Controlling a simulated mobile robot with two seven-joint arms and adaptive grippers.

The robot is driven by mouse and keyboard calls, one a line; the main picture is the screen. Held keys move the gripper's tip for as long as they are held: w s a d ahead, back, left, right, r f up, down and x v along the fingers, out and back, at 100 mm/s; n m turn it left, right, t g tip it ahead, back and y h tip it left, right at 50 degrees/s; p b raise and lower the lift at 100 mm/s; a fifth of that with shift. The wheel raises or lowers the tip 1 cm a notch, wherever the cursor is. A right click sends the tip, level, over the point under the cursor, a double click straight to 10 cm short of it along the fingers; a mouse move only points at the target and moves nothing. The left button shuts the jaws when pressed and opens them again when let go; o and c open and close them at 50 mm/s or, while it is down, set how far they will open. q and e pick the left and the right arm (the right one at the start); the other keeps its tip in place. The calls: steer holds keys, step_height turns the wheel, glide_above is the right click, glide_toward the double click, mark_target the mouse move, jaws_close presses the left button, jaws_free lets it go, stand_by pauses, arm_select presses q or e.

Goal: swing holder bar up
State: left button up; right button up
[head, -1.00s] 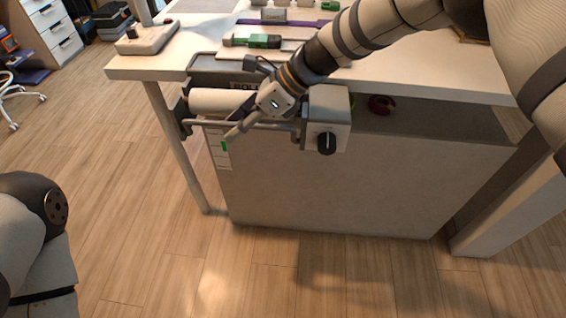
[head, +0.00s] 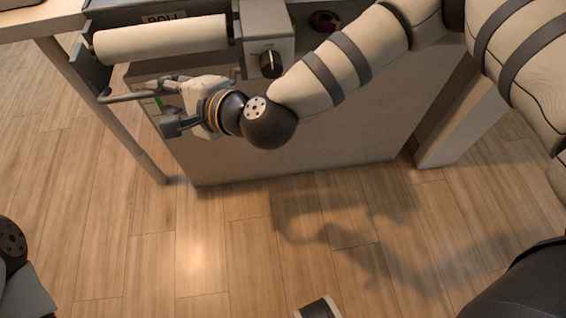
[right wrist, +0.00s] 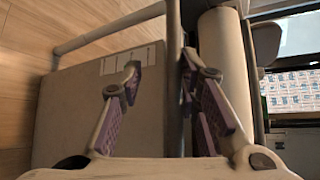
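The holder bar (head: 120,97) is a thin grey metal bar below and in front of the white roll (head: 160,40) at the table's edge. In the right wrist view, the bar (right wrist: 174,75) runs between my finger pads, closer to the right-hand one. My right gripper (head: 164,106) is in front of the cabinet at the bar, fingers pointing left; it hides part of the bar. In the right wrist view, its two purple-padded fingers (right wrist: 165,95) stand apart. I cannot tell whether either touches the bar. My left gripper is out of view.
A grey box with a black knob (head: 267,52) stands at the roll's right end, close to my right arm. A dark bracket (head: 91,68) is at its left end. The cabinet front (head: 330,135) is behind my gripper. The floor (head: 200,250) in front is mostly clear.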

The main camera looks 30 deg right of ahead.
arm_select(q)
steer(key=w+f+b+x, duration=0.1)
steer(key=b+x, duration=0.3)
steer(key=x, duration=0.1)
arm_select(e)
steer(key=s+d+n+t+p, duration=0.2)
steer(key=s+d, duration=0.4)
steer(key=s, duration=0.5)
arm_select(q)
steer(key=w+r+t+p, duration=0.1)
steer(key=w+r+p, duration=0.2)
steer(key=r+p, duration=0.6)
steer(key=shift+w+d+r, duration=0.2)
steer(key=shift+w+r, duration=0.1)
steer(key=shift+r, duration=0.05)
arm_select(e)
steer(key=s+f+n+g, duration=0.4)
steer(key=s+f+g, duration=0.2)
steer(key=s, duration=0.5)
steer(key=s+f+n+g, duration=0.4)
steer(key=s+f+g, duration=0.1)
steer(key=s, duration=0.6)
steer(key=shift+s+a+f+n+g+h, duration=0.25)
steer(key=shift+s+f+n+g+h, duration=0.15)
steer(key=shift+f, duration=0.15)
